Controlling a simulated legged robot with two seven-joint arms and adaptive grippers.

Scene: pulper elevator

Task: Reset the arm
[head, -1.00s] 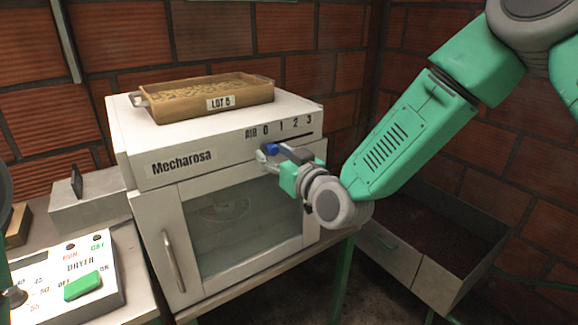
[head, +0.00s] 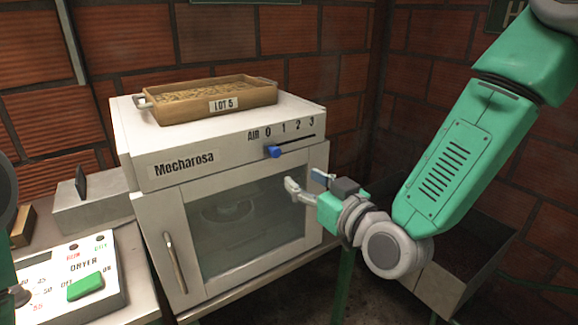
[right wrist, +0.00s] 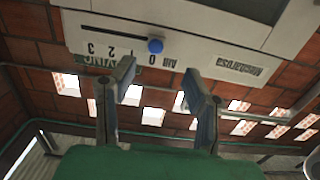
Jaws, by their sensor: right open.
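My right gripper (head: 305,182) is open and empty in front of the dryer's glass door, below and right of the blue slider knob (head: 273,151). It is apart from the knob. In the right wrist view, the two fingers (right wrist: 160,72) stand wide apart with nothing between them. The knob (right wrist: 155,46) shows beyond them. It sits at the left end of its slot, near the 0 mark in the head view. My right arm comes in from the upper right. My left gripper is not seen; only a bit of green and dark arm shows at the left edge.
The white Mecharosa dryer (head: 150,192) bears a wooden LOT 5 tray (head: 180,112). A control panel (head: 105,262) with a green switch (head: 85,286) stands at lower left. A metal bin (head: 460,270) is behind my right arm. Brick walls close off the back.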

